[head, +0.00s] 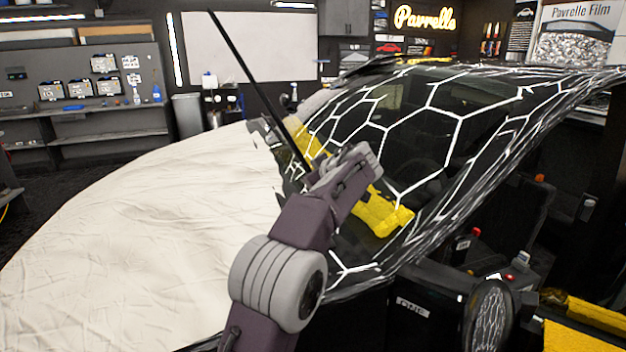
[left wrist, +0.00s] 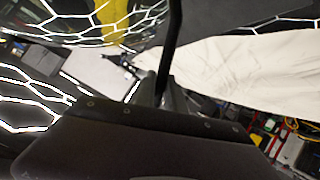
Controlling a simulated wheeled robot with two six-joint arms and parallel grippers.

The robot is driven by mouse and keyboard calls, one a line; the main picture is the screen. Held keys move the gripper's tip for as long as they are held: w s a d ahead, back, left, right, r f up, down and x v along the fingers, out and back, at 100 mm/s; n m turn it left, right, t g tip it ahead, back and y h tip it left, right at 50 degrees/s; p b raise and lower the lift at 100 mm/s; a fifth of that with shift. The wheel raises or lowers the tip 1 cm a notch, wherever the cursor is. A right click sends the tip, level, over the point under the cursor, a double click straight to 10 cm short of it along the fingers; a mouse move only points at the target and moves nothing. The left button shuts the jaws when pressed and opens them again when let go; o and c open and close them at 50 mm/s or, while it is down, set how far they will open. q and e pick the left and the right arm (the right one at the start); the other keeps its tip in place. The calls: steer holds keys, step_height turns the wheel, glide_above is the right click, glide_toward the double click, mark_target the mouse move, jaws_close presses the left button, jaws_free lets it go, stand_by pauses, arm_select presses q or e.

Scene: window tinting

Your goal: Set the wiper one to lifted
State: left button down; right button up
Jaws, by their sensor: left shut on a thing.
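The wiper (head: 250,78) is a long, thin black rod that stands up off the windshield (head: 430,125) at a steep slant, its upper end high over the hood. My left gripper (head: 298,168) is shut on the wiper near its lower part, at the base of the windshield. In the left wrist view the wiper (left wrist: 174,40) runs up from between the fingers of the left gripper (left wrist: 162,95). The wiper's pivot is hidden behind my gripper and arm. My right gripper is not in view.
A yellow cloth (head: 385,213) lies along the windshield's lower edge. A cream cover (head: 130,230) drapes the hood. A side mirror (head: 487,318) stands out at the lower right. Shelves (head: 100,115) and a white board (head: 250,47) are in the background.

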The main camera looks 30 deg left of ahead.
arm_select(q)
steer(key=shift+f, duration=0.1)
steer(key=c, duration=1.4)
jaws_free()
steer(key=shift+a, duration=0.1)
steer(key=shift+s+d+r, duration=0.25)
steer(key=shift+d, duration=0.1)
steer(key=v, duration=0.8)
steer(key=shift+s, duration=0.1)
